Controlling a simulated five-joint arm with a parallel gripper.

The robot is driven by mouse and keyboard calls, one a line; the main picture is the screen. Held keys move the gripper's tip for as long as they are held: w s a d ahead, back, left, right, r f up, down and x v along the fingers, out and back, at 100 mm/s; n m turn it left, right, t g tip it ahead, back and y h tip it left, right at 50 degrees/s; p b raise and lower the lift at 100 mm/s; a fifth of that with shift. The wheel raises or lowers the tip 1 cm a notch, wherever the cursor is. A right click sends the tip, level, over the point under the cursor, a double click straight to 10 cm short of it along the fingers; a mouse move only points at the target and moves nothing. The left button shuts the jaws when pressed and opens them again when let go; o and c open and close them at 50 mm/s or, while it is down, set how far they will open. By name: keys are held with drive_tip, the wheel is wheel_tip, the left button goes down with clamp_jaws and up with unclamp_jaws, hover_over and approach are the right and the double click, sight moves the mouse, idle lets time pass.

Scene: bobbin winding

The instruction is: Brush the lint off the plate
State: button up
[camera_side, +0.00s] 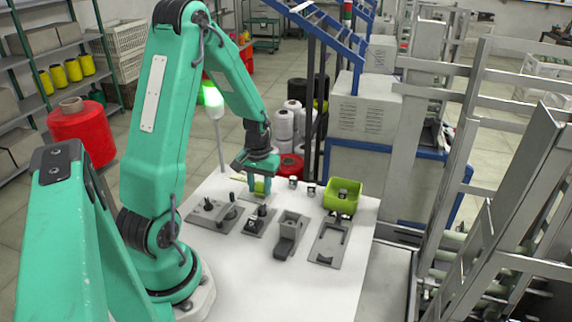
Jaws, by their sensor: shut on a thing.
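My gripper (259,189) points down over the back of the white table, left of the green bin. It is shut on a small yellow-green piece (259,187), which seems to be the brush; the fingers hide most of it. A pale flat patch (246,197) lies just below the fingers and may be the plate. I cannot tell whether the brush touches it. Lint is too small to make out.
In front stand a grey fixture with posts (203,211), a smaller one (256,224), a grey block (288,235) and a slotted plate (327,245). A green bin (343,197) and small bobbins (311,190) stand right. The white table's front (300,292) is clear.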

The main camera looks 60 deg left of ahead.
drive_tip(key=shift+w+d, duration=0.55)
drive_tip(key=shift+d, duration=0.1)
drive_tip(key=r, duration=0.2)
drive_tip(key=shift+w+d+r, duration=0.25)
drive_tip(key=shift+r, duration=2.9)
